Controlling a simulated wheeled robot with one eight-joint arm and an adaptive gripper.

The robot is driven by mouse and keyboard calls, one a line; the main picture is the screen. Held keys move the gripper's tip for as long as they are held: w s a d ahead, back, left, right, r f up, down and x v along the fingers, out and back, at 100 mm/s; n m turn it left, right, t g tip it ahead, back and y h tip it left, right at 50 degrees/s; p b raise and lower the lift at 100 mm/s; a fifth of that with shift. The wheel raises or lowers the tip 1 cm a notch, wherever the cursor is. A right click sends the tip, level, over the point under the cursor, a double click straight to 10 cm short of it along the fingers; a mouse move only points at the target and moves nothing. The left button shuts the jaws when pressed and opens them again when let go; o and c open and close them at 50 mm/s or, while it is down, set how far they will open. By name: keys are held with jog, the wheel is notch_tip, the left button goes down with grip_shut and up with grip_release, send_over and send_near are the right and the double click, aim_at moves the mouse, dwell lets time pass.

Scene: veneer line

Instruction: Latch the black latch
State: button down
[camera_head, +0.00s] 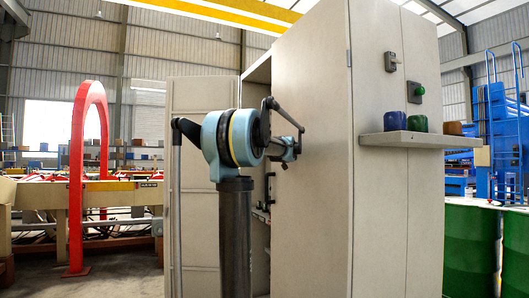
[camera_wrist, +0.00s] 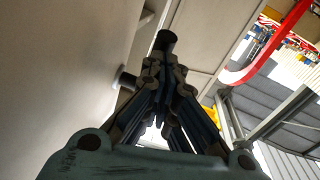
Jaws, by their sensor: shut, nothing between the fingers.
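A tall beige cabinet (camera_head: 312,190) stands before me, with a door panel (camera_head: 200,100) swung open at its left. A black handle-shaped piece (camera_head: 270,188), partly hidden by my arm, shows at the opening; I cannot tell for sure if it is the black latch. My gripper (camera_head: 291,148) is shut and empty beside the cabinet's left wall. In the wrist view my gripper (camera_wrist: 160,72) has its fingers together. A dark round-ended piece (camera_wrist: 166,40) shows just beyond the fingertips, and a dark stub (camera_wrist: 127,78) stands at the pale panel; contact is unclear.
A shelf (camera_head: 420,140) on the cabinet's right front holds a few small pots (camera_head: 397,121). Above it are a small dark fitting (camera_head: 391,61) and a green button (camera_head: 419,91). A red arch (camera_head: 77,180) stands at left, green drums (camera_head: 470,250) at right.

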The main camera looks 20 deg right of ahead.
jog(key=shift+w+f, duration=0.9)
jog(key=shift+w, duration=0.1)
